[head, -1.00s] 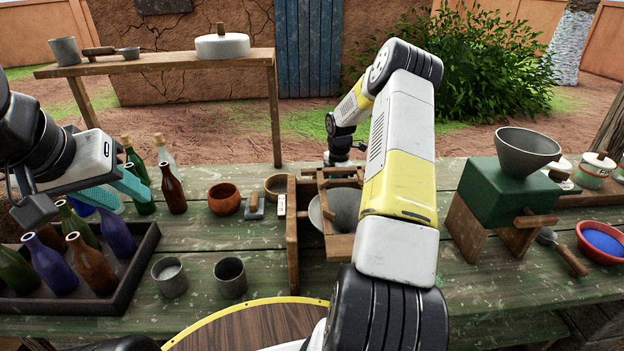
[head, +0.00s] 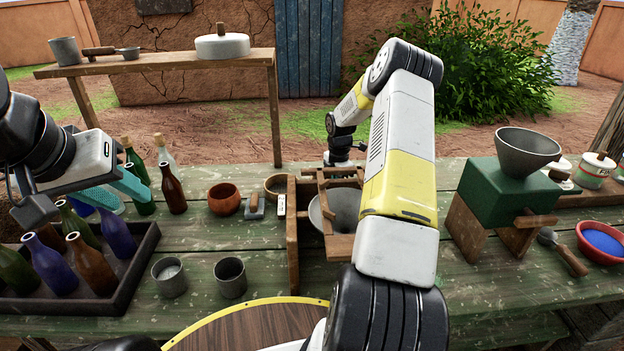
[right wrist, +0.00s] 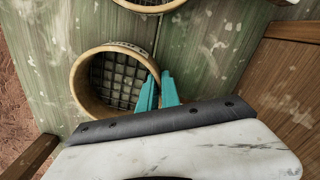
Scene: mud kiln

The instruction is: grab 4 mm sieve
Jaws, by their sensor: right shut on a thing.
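In the right wrist view, a round sieve (right wrist: 77,88) with a pale wooden rim and a square wire mesh sits over the green boards. My right gripper (right wrist: 159,84) is shut on its near right rim, one teal finger inside and one outside. A second wooden ring (right wrist: 150,6) is cut off at the top edge. Small marks on the rims are too small to read, so I cannot tell the mesh size. In the head view my right gripper is hidden behind my arm and the wooden frame. My left gripper (head: 118,194) is open and empty above the bottle crate.
A wooden frame (head: 292,235) with a metal funnel (head: 345,208) stands by my right arm. A clay bowl (head: 224,199), a round dark-bottomed container (head: 277,184) and two grey cups (head: 230,278) are to its left. The bottle crate (head: 140,262) is far left; a green mill (head: 508,193) stands right.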

